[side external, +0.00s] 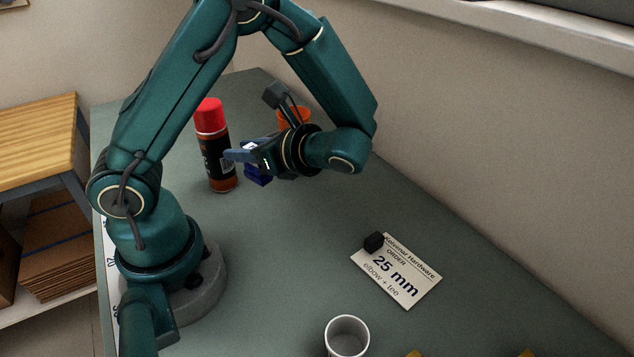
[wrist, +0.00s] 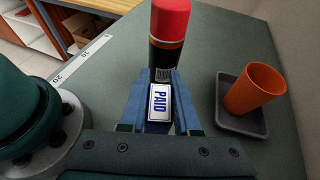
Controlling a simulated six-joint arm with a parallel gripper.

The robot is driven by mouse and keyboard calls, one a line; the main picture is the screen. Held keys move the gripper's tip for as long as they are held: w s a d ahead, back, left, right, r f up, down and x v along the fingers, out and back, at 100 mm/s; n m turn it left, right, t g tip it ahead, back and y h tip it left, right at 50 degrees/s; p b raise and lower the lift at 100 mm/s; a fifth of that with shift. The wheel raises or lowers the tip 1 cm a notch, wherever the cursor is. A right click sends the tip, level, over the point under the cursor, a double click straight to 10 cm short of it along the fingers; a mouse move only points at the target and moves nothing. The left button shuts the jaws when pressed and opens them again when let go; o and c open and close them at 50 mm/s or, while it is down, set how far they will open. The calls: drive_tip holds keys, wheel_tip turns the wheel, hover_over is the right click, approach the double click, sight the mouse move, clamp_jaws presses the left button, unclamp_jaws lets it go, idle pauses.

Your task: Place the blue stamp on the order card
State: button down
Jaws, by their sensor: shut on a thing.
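The blue stamp (side external: 258,176) is between the fingers of my gripper (side external: 242,158) in the side external view, mostly hidden by them. In the wrist view my gripper (wrist: 155,88) is shut on the stamp (wrist: 158,103), whose white label reads PAID. From the side I cannot tell whether the stamp touches the bench. The order card (side external: 397,270) lies flat on the bench at the right, apart from my gripper, and reads 25 mm, elbow + tee. A small black block (side external: 374,242) is at its upper left edge.
A red-capped spray can (side external: 214,150) stands just beyond my fingertips; it also fills the top of the wrist view (wrist: 168,40). An orange cup (wrist: 257,88) stands on a dark tray (wrist: 226,120). A white cup (side external: 347,338) stands near the front. Bench between stamp and card is clear.

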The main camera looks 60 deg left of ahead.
drive_tip(key=s+d+f+n+g+h, duration=0.15)
drive_tip(key=d+n+g+h, duration=0.25)
drive_tip(key=d+n+h, duration=0.45)
drive_tip(key=s+d+f+n+g+h, duration=0.15)
drive_tip(key=d+n+g+h, duration=0.25)
drive_tip(key=d+n+h, duration=0.45)
drive_tip(key=w+d+r+n+t+h, duration=0.4)
drive_tip(key=w+n+t+h, duration=0.1)
drive_tip(key=w+n+h, duration=0.25)
drive_tip(key=w+a+r+n+t+h, duration=0.2)
drive_tip(key=w+n+t, duration=0.3)
drive_tip(key=w, duration=0.1)
drive_tip(key=n+t, duration=0.3)
hover_over(408, 280)
drive_tip(key=shift+m, duration=0.25)
wheel_tip(408, 280, down, 7)
drive_tip(key=shift+r, duration=0.1)
drive_tip(key=shift+f, duration=2.05)
drive_tip(key=shift+f, duration=0.1)
